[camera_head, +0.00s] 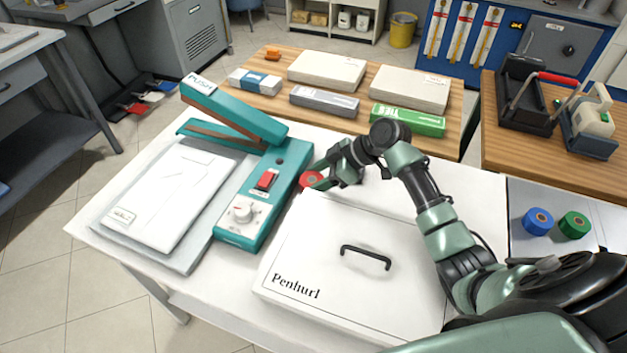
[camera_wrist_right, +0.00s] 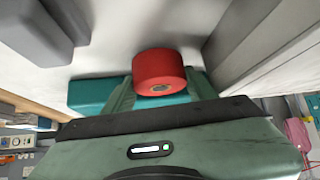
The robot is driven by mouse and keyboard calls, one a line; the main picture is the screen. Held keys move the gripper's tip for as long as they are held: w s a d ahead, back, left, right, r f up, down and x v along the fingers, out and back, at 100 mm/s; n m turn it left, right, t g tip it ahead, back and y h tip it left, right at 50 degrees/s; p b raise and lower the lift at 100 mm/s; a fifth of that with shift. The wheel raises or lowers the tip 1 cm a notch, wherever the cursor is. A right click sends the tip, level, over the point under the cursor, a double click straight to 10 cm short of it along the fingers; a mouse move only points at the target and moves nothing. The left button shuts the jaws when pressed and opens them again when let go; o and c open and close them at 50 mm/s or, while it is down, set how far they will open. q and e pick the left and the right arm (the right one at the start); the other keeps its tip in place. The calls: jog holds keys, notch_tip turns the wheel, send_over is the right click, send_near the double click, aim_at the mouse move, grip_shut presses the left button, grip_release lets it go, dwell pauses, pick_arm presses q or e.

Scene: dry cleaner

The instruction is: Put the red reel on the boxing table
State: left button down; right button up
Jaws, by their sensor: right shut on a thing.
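The red reel (camera_head: 312,179) is at the middle of the white table, between the teal press and the white lidded box marked "Penhurl". My right gripper (camera_head: 322,176) is shut on it. In the right wrist view the red reel (camera_wrist_right: 160,68) sits between the two green fingers of the right gripper (camera_wrist_right: 162,88). I cannot tell whether the reel touches the white tabletop (camera_head: 345,198). Beyond it stands a wooden-topped table (camera_head: 245,95) with several boxes. No label shows which table is the boxing table. My left gripper is not in view.
The teal press (camera_head: 262,195) stands close left of the reel, and the white lidded box (camera_head: 330,285) with a black handle is in front. A blue reel (camera_head: 538,221) and a green reel (camera_head: 574,225) sit at the right. Another wooden table (camera_head: 500,150) holds black equipment.

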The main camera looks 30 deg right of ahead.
jog(key=shift+f, duration=0.35)
jog(key=shift+f, duration=0.1)
jog(key=o, duration=1.3)
jog(key=shift+c, duration=0.2)
jog(key=b+v, duration=0.1)
jog(key=v, duration=1.1)
